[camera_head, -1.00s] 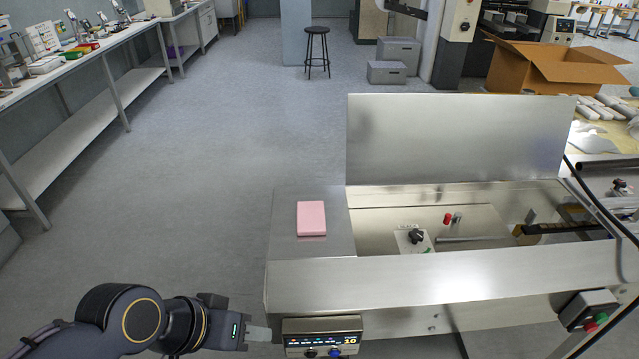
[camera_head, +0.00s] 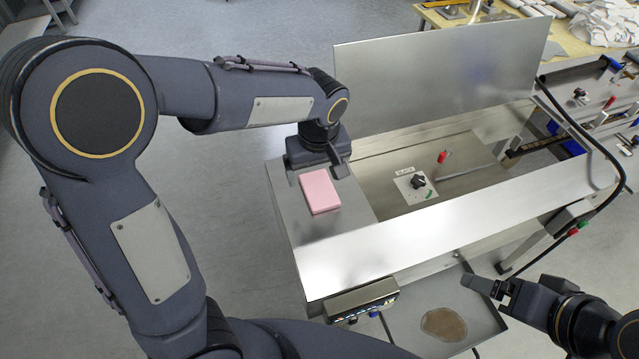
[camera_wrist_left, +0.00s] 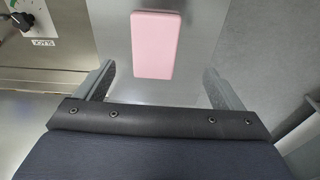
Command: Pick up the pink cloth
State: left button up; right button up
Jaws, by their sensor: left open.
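The pink cloth (camera_head: 320,191) is a flat folded block lying on the steel ledge at the left end of the machine. It also shows in the left wrist view (camera_wrist_left: 154,45), beyond and between the finger tips. My left gripper (camera_head: 322,172) is above the ledge, just behind the cloth in the head view. In the left wrist view the left gripper (camera_wrist_left: 160,85) has its fingers wide apart with nothing between them. My right gripper (camera_head: 486,287) is at the lower right, in front of the machine; its jaw opening is unclear.
The steel machine (camera_head: 410,240) has an upright panel (camera_head: 440,75) behind an open well with a black knob (camera_head: 417,182). A control box (camera_head: 362,299) is on its front. A tray with a brown patch (camera_head: 443,325) sits below. Floor to the left is clear.

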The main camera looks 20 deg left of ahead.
aim_at(319, 189)
pick_arm(q)
jog(key=shift+w+d+f, duration=0.15)
jog(key=shift+w+d, duration=0.1)
jog(key=shift+w+f, duration=0.1)
jog(key=shift+f, duration=0.25)
jog(key=f, duration=0.2)
jog(key=w+f+p, duration=0.1)
jog(key=f, duration=0.4)
jog(key=shift+w+a, duration=0.15)
jog(key=shift+a, duration=0.15)
jog(key=shift+c, duration=0.3)
jog(key=c, duration=1)
jog(key=shift+r, duration=0.2)
